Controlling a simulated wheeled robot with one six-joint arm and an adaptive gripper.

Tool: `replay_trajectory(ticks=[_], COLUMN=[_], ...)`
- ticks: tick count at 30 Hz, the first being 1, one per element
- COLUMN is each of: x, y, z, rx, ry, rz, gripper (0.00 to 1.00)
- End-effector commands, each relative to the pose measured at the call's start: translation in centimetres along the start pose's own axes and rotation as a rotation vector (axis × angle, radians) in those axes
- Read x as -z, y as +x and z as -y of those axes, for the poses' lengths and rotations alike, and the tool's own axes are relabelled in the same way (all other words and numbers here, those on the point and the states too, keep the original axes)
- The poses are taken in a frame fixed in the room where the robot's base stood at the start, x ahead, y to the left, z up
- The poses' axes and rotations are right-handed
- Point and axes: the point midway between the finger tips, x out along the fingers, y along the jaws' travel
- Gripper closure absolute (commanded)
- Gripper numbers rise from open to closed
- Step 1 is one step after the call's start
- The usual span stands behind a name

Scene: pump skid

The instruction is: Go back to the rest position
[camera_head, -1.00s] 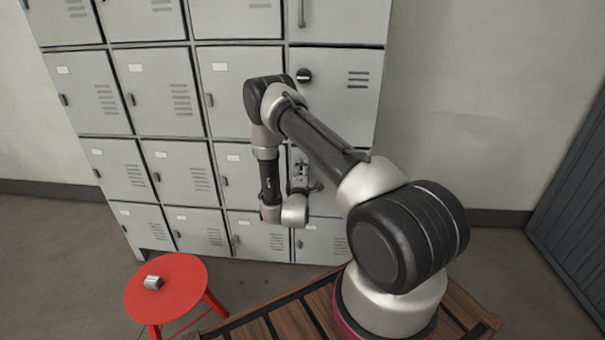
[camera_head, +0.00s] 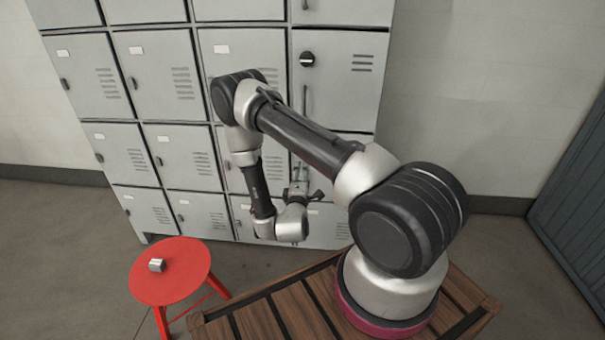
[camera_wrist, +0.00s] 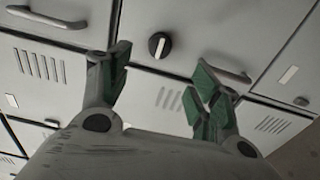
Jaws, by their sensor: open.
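My gripper (camera_wrist: 160,88) shows in the wrist view with its two green-padded fingers spread apart and nothing between them. In the head view my gripper (camera_head: 304,180) points up in front of the grey lockers (camera_head: 345,95), partly hidden by my own wrist. A locker door with a round black knob (camera_head: 307,60) is behind and above it. The knob also shows in the wrist view (camera_wrist: 159,45), beyond the fingers. I cannot tell the exact gap between my gripper and the doors.
A red round stool (camera_head: 185,278) stands at the lower left, with a small silver block (camera_head: 157,265) on its seat. A slatted wooden surface (camera_head: 262,318) lies under my arm. A dark ribbed door (camera_head: 580,185) stands at the far right. The floor between stool and lockers looks clear.

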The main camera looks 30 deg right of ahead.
Motion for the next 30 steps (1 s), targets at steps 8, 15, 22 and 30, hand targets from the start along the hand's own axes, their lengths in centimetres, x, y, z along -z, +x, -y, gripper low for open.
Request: replay_trajectory(ticks=[8, 15, 22, 30], x=[0.0, -0.3, -1.2, 2.5], y=[0.0, 0.0, -4.7, -13.2], z=[0.0, 1.4, 13.6, 10.7], rx=[0.0, 0.059, 0.633, 1.271], ry=[0.0, 0.089, 0.379, 0.649], rz=[0.0, 0.014, 0.141, 0.439], gripper=[0.37, 0.37, 0.37, 0.37])
